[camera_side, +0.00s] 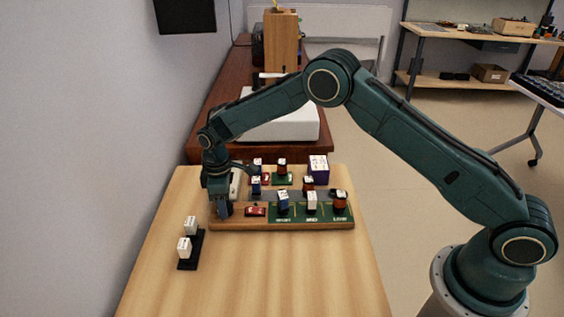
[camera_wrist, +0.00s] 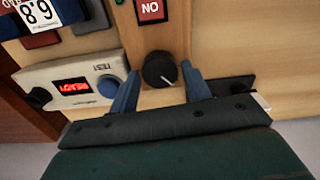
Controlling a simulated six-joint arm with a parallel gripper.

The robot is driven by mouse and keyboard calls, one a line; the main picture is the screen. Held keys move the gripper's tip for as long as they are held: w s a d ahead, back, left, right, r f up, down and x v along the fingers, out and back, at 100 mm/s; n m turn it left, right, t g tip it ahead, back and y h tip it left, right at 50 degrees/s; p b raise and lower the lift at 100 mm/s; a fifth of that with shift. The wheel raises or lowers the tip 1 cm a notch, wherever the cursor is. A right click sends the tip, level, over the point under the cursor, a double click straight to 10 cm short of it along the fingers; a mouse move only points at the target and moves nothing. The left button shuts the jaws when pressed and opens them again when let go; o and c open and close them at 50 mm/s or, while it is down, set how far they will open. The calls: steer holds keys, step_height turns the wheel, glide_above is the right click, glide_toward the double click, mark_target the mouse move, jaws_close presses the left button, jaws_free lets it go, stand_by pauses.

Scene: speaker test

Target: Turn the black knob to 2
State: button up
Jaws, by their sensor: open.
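The black knob (camera_wrist: 157,67) shows in the wrist view on a strip of light wood. A short white pointer line on it points toward the lower right of the picture. No numerals around it are legible. My gripper (camera_wrist: 160,72) is open, with one blue finger to the left of the knob and one to the right. Small gaps appear between the fingers and the knob; I cannot tell the height difference. In the side view my gripper (camera_side: 222,208) is low over the left end of the wooden board (camera_side: 290,225), and the knob is hidden there.
A pale tester box (camera_wrist: 60,72) with a red display and a blue button (camera_wrist: 108,86) is left of the knob. A red NO label (camera_wrist: 152,10) is above it. Several labelled blocks stand on the green area (camera_side: 297,212). A black rack (camera_side: 186,262) holds white blocks.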

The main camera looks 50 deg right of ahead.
steer(key=shift+f, duration=0.15)
steer(key=c, duration=0.7)
steer(key=shift+m, duration=0.3)
steer(key=m, duration=0.3)
steer(key=shift+m, duration=2.1)
